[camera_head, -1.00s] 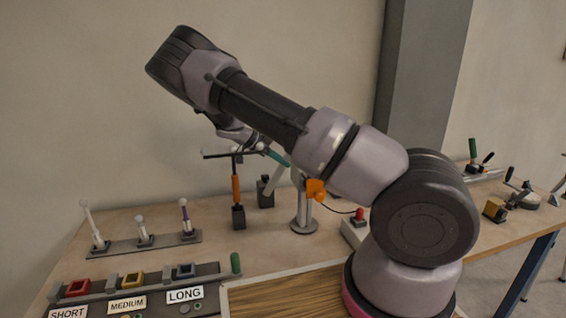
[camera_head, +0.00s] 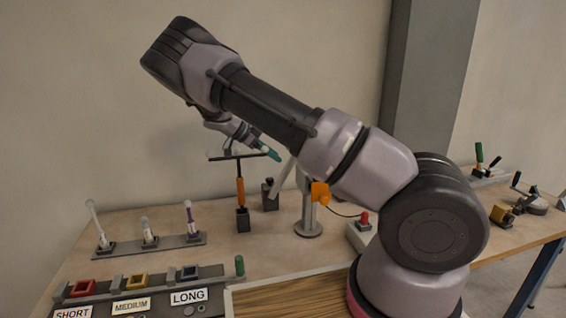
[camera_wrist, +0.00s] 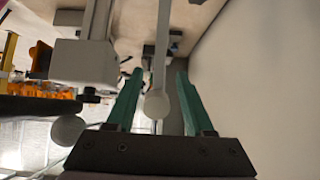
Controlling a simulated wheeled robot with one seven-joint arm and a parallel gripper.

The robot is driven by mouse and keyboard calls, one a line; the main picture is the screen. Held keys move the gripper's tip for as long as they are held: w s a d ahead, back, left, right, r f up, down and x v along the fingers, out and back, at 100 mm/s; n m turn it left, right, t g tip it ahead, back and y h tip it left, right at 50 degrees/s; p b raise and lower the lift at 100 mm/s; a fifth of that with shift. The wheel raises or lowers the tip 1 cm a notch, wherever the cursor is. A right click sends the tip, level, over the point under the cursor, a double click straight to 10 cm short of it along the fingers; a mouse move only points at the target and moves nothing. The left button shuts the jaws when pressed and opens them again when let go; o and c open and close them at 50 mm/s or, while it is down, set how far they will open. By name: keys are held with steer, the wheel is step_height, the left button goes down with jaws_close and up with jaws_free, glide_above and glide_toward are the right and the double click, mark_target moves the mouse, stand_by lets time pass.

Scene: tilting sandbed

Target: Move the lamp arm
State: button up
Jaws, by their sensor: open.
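The lamp stands on the bench behind my arm, with a grey post and round base (camera_head: 308,228) and an orange part (camera_head: 320,193) on the post. A pale slanted bar, apparently the lamp arm (camera_head: 282,178), rises left of the post; its upper end is hidden by my arm. My gripper (camera_head: 267,150) is above and left of the post, its teal fingers pointing down right. In the wrist view, the open fingers (camera_wrist: 160,73) straddle a pale bar with a ball end (camera_wrist: 157,104), likely the lamp arm. I cannot tell whether either finger touches it.
Close to my gripper is a dark crossbar on an orange-handled post (camera_head: 241,190). Several short levers (camera_head: 150,236) stand on the left, behind labelled sockets (camera_head: 131,307). A red button (camera_head: 363,220) is right of the lamp.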

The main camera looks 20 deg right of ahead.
steer(key=shift+v, duration=1.95)
steer(key=s+d+r+n+y, duration=0.3)
steer(key=s+d+r+y, duration=0.15)
steer(key=s+r, duration=0.3)
steer(key=s+d+r+n+y, duration=0.3)
steer(key=s+d+r+y, duration=0.1)
steer(key=s+r+y, duration=0.3)
steer(key=s+r+n+t, duration=0.3)
steer(key=s+r+n, duration=0.1)
steer(key=s, duration=0.6)
steer(key=s+r+n+t, duration=0.4)
steer(key=s+r, duration=0.3)
steer(key=s, duration=0.2)
steer(key=shift+s+a, duration=0.25)
steer(key=shift+s, duration=0.1)
